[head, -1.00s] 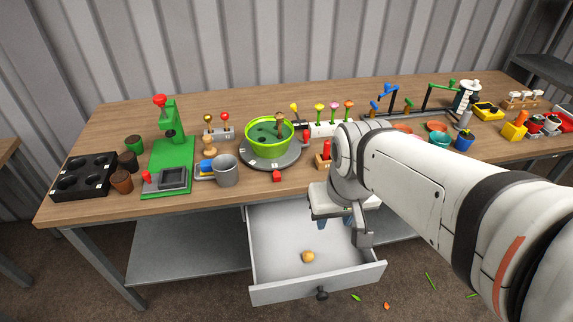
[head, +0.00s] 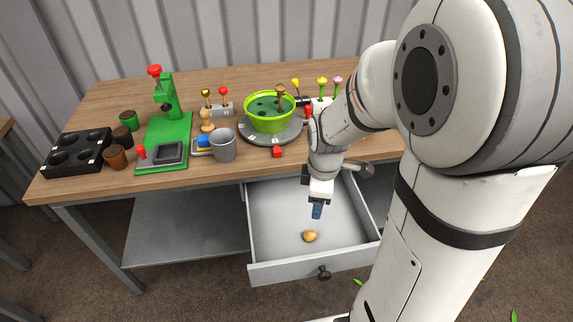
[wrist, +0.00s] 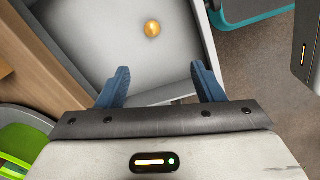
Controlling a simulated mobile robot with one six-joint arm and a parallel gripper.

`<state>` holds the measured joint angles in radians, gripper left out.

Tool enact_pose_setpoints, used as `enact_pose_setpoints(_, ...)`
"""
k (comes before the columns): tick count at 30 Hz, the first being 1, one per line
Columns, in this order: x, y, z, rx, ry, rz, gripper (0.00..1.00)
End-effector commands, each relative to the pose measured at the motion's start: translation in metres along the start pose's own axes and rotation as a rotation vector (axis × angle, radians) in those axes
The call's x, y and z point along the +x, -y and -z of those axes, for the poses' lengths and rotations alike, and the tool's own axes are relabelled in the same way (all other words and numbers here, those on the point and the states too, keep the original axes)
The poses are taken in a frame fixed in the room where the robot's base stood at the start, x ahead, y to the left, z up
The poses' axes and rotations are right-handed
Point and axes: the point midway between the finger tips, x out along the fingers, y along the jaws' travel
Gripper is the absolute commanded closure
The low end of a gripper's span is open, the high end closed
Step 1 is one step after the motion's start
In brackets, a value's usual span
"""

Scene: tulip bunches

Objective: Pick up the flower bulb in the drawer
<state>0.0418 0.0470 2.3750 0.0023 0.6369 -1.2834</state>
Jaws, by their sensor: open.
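The flower bulb (head: 310,236) is small, round and yellow-orange. It lies on the floor of the open white drawer (head: 268,208), near the front panel. In the wrist view the bulb (wrist: 152,28) shows near the top, beyond the fingertips and roughly centred between them. My gripper (head: 317,212) points down over the drawer, above and behind the bulb. In the wrist view its two blue fingers (wrist: 158,76) are spread apart, with nothing between them.
The wooden table (head: 100,100) is above and behind the drawer. The drawer's front panel (head: 290,271) has a dark knob (head: 324,272).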

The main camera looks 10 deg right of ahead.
Motion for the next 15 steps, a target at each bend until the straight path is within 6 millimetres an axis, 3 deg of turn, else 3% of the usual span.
enact_pose_setpoints(1,0.032,-0.004,0.002,-0.118,0.006,0.022,0.39)
enact_pose_setpoints(6,0.096,-0.017,0.008,-0.501,0.006,0.064,0.39)
enact_pose_setpoints(9,0.122,-0.02,0.01,-0.656,0.001,0.08,0.39)
enact_pose_setpoints(15,0.148,-0.022,0.011,-0.8,-0.005,0.092,0.39)
